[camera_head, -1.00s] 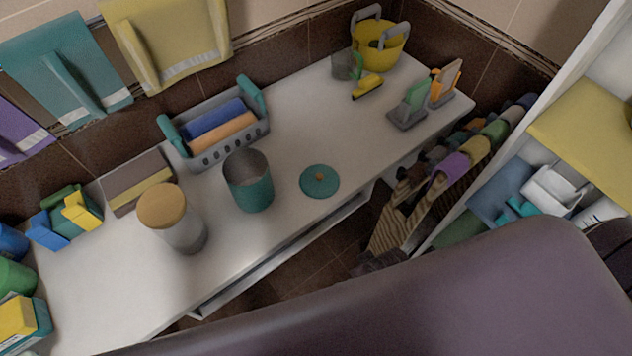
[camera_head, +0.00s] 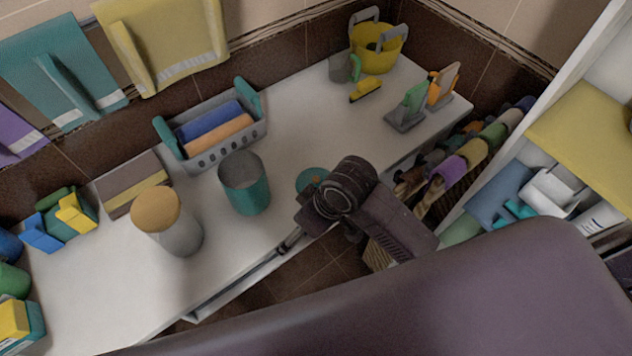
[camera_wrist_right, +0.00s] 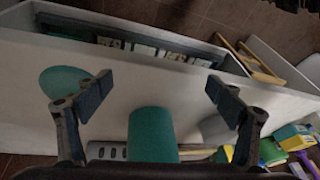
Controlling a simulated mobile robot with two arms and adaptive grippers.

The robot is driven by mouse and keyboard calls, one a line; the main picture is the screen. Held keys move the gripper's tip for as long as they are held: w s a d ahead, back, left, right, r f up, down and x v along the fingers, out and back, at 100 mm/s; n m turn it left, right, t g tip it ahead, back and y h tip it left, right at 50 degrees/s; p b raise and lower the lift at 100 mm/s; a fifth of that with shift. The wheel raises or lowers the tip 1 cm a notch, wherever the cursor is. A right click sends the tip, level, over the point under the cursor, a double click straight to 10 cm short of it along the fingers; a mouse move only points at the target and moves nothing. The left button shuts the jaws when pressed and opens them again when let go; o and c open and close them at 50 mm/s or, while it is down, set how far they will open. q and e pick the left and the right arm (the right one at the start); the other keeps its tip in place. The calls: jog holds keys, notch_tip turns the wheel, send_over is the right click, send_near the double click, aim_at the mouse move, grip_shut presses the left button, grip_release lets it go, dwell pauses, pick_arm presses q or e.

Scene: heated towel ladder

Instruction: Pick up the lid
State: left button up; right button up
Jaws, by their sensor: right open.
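The lid (camera_head: 308,179) is a flat teal disc lying on the white counter, right of an open teal canister (camera_head: 245,183). My right arm partly covers it in the head view. In the right wrist view the lid (camera_wrist_right: 60,79) is at the left, partly behind one finger, and the canister (camera_wrist_right: 152,136) shows lower, between the fingers. My right gripper (camera_wrist_right: 160,97) is open and empty, with its fingers wide apart. In the head view it is at the counter's front edge, beside the lid; contact cannot be told. My left gripper is not in view.
The white counter (camera_head: 290,130) also bears a grey canister with a wooden lid (camera_head: 170,222), a grey basket (camera_head: 232,142) of rolled cloths and a yellow bucket (camera_head: 380,50). Hanging cloths and shelves (camera_head: 580,130) stand at the right. The counter behind the lid is clear.

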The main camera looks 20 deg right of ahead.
jog(key=w, duration=0.2)
jog(key=w+n+g, duration=0.1)
jog(key=w, duration=0.1)
jog(key=w+n+h, duration=0.1)
jog(key=w, duration=0.1)
jog(key=shift+w+d+r, duration=0.25)
jog(key=shift+w+r, duration=0.05)
jog(key=shift+r, duration=0.05)
notch_tip(320, 180, up, 4)
jog(key=g+h, duration=0.1)
jog(key=h, duration=0.1)
send_over(316, 178)
jog(key=shift+w+d, duration=0.15)
jog(key=f+p, duration=0.1)
jog(key=f, duration=0.5)
jog(key=shift+s+f, duration=0.15)
jog(key=shift+s, duration=0.05)
jog(key=shift+f+p, duration=0.3)
jog(key=shift+f, duration=0.35)
jog(key=shift+c, duration=0.6)
